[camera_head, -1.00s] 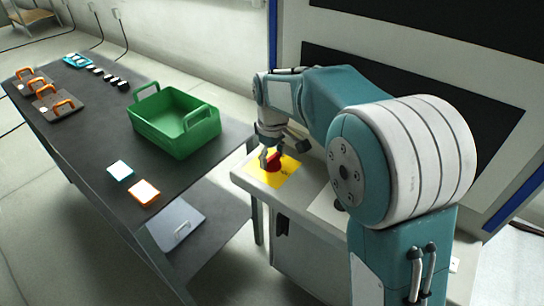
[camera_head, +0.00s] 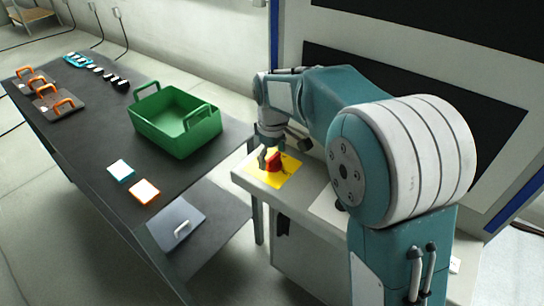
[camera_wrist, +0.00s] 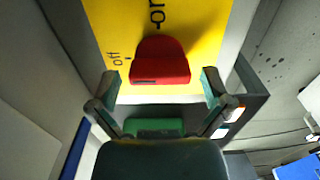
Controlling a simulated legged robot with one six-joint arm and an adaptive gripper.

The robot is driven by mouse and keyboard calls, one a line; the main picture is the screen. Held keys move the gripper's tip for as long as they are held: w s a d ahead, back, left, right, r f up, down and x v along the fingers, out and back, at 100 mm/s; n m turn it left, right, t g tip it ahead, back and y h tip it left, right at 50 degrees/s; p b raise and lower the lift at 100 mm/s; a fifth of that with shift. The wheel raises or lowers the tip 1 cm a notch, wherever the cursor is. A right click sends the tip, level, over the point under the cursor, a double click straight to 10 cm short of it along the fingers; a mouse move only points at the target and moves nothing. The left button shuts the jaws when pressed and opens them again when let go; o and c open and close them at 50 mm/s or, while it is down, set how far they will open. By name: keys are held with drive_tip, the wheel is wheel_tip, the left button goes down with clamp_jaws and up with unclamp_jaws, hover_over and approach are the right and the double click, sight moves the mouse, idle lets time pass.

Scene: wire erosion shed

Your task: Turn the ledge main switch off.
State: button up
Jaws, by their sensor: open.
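The ledge main switch is a red knob (camera_head: 273,161) on a yellow plate (camera_head: 292,168) on the pale ledge. In the wrist view the red knob (camera_wrist: 160,62) sits on the yellow plate (camera_wrist: 205,25), with "on" printed above it and "off" to its left. Which mark the knob points to is hard to tell. My gripper (camera_head: 268,157) is over the switch. In the wrist view my gripper (camera_wrist: 160,84) is open, with one finger on each side of the knob and visible gaps between. Contact is not visible.
The pale ledge (camera_head: 258,186) stands before a large panel with dark windows. To the left, a dark table (camera_head: 85,150) bears a green crate (camera_head: 165,139), two small square pieces, orange-handled items and several small parts. A grey panel with a handle (camera_head: 175,224) lies below.

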sight(273, 156)
wheel_tip(273, 156, up, 12)
idle(0.6)
drive_tip(key=s+d+r+m+t, duration=0.1)
drive_tip(key=s+d+m+t, duration=0.1)
drive_tip(key=s+d+m, duration=0.5)
drive_tip(key=s+d+m+t, duration=0.15)
drive_tip(key=s+d, duration=0.35)
drive_tip(key=s, duration=0.7)
drive_tip(key=s+d+f+m+t, duration=0.2)
drive_tip(key=s+f, duration=0.2)
drive_tip(key=s, duration=0.2)
drive_tip(key=shift+s+d+f, duration=0.3)
drive_tip(key=shift+s+f, duration=0.05)
drive_tip(key=shift+f, duration=0.05)
